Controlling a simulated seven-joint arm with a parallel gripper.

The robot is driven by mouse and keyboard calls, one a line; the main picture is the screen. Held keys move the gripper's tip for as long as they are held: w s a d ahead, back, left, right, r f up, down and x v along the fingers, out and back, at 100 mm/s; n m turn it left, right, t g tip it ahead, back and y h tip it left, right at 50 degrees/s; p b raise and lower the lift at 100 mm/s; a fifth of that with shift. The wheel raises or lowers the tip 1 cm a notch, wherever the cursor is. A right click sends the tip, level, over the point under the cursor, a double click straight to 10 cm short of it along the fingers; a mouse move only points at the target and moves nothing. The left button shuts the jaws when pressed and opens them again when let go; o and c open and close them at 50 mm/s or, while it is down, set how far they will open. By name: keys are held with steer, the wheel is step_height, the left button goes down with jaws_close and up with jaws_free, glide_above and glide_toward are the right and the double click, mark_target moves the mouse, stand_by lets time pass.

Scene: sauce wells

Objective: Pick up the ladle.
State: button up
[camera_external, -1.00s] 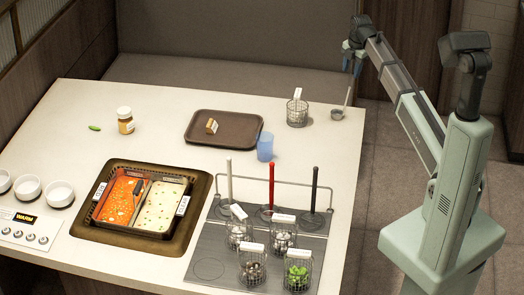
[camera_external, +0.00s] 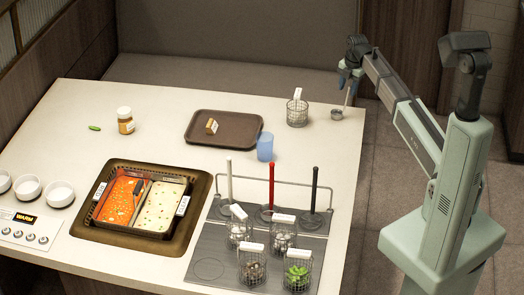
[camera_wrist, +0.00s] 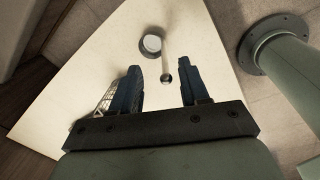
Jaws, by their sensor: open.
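The ladle (camera_external: 337,114) is metal, with a round bowl on the table near its far right corner and a thin handle rising from it. In the wrist view the ladle's bowl (camera_wrist: 152,44) lies ahead of my fingers, and its handle runs back to a rounded end. My gripper (camera_external: 347,84) is open and empty, high at the handle's upper part. In the wrist view my gripper (camera_wrist: 160,82) has its two blue fingers apart, with the handle's end between their lines. I cannot tell whether any finger touches it.
A wire basket (camera_external: 297,114) with a white tag stands left of the ladle. A blue cup (camera_external: 265,147) and a brown tray (camera_external: 200,138) stand further left. The table's right edge (camera_external: 359,150) is close to the ladle.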

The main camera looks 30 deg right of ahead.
mark_target(344, 99)
steer(key=shift+f, duration=2.6)
steer(key=shift+c, duration=0.3)
jaws_close()
